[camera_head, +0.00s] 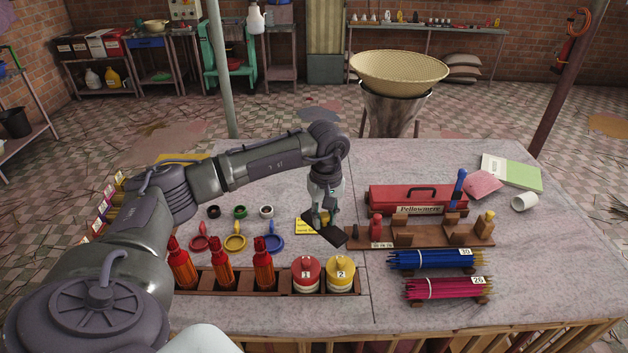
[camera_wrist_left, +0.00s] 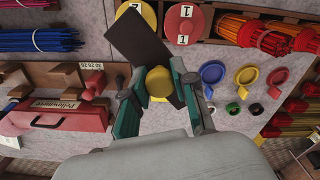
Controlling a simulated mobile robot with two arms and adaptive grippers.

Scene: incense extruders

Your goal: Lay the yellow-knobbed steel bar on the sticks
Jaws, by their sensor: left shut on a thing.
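My left gripper (camera_head: 322,219) is over the middle of the table. It is shut on the yellow knob (camera_wrist_left: 159,82) of the dark steel bar (camera_head: 326,234); in the left wrist view the fingers (camera_wrist_left: 157,90) flank the knob. The bar (camera_wrist_left: 140,40) is a flat dark plate, held at a slant beside the left end of the wooden rack. A tied bundle of blue sticks (camera_head: 430,259) and one of magenta sticks (camera_head: 440,289) lie on the table to the right; both also show at the left wrist view's upper left. My right gripper is not in view.
The wooden rack (camera_head: 435,240) holds a red-knobbed piece (camera_head: 376,227). A red toolbox (camera_head: 400,199) stands behind it. A front tray (camera_head: 222,291) holds red-topped bundles and two numbered lidded jars (camera_head: 340,275). Coloured rings and dishes (camera_head: 235,243) lie left of the gripper. The front right tabletop is bare.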

